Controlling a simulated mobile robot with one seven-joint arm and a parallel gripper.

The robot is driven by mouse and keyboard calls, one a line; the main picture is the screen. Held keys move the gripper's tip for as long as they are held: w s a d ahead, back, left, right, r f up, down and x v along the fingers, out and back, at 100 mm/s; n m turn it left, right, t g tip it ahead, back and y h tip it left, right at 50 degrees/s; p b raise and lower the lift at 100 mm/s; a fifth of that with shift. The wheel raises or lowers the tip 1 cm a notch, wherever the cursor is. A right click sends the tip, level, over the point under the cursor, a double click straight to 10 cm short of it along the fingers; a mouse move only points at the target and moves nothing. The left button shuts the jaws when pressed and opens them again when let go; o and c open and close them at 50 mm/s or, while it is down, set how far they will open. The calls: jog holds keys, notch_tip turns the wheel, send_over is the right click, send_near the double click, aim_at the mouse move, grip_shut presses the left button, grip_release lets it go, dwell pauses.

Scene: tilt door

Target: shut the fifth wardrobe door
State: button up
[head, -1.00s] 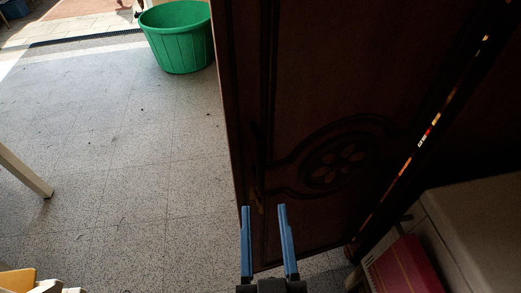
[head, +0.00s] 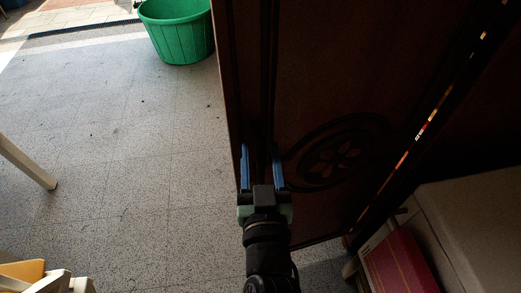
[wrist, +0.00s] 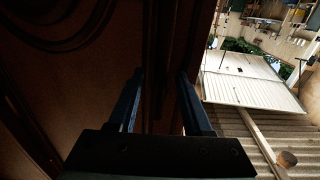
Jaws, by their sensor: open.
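A dark brown wardrobe door (head: 325,110) with a carved flower medallion stands ajar in the head view. Light shows through a slanting gap on its right. My gripper (head: 262,165) is open at the door's left edge, its two blue fingers apart and pointing up the door. In the wrist view the fingers (wrist: 158,95) reach toward the door's edge strip (wrist: 168,60), with the dark panel (wrist: 95,75) on the left. The door handle is hidden or too dark to make out. I cannot tell whether the fingers touch the door.
A green tub (head: 178,30) stands on the speckled floor at the back left. A pale box (head: 475,215) and a red box (head: 398,262) lie at the lower right. A white furniture leg (head: 28,163) is at the left. The floor (head: 120,140) between is clear.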

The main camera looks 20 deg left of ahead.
grip_shut()
dwell(0.3)
dwell(1.2)
